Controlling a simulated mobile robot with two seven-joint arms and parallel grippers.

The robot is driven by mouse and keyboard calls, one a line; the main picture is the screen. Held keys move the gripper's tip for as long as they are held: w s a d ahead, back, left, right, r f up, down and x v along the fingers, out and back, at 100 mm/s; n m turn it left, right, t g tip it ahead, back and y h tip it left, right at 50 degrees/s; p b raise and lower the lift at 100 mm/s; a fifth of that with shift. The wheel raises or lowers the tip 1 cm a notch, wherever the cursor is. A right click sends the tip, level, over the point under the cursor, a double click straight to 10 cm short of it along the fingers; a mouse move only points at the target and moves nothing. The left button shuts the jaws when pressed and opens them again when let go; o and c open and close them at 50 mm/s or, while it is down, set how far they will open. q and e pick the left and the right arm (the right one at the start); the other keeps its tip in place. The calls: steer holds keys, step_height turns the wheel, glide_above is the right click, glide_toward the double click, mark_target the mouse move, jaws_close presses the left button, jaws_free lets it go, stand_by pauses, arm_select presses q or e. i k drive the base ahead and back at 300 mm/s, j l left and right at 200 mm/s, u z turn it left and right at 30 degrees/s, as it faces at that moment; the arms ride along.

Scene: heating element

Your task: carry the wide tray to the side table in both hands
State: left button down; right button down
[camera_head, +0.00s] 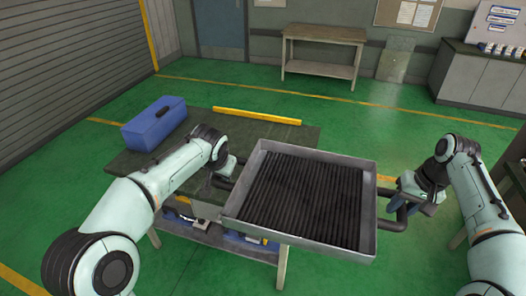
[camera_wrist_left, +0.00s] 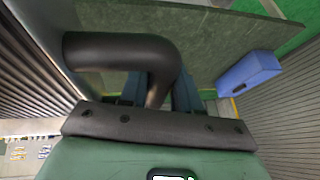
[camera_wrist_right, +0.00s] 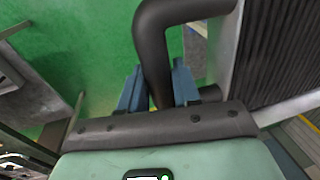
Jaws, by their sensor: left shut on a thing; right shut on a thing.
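The wide tray (camera_head: 369,215) is a shallow grey metal pan with a dark ribbed inside and a dark bent-tube handle on each side. In the head view it is in front of me, over the right part of a dark-topped workbench (camera_head: 150,165). My left gripper (camera_head: 226,168) is shut on the left handle; the left wrist view shows this handle (camera_wrist_left: 115,50) between its blue fingers. My right gripper (camera_head: 405,198) is shut on the right handle, which shows between the fingers in the right wrist view (camera_wrist_right: 152,45). The tray hides part of the bench.
A blue toolbox (camera_head: 153,124) sits on the bench, with a yellow bar (camera_head: 257,116) at its far edge. A wooden table (camera_head: 323,40) with a bare top stands at the back wall. Grey cabinets (camera_head: 480,75) stand at the far right. Green floor lies clear between.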

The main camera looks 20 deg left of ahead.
mark_target(238, 147)
steer(key=i+j, duration=0.1)
steer(key=j, duration=0.3)
steer(key=i+j, duration=0.1)
steer(key=j, duration=0.3)
steer(key=i+j, duration=0.15)
steer(key=j, duration=0.2)
steer(key=i+j, duration=0.1)
steer(key=j, duration=0.3)
steer(key=i+j, duration=0.1)
steer(key=j, duration=0.3)
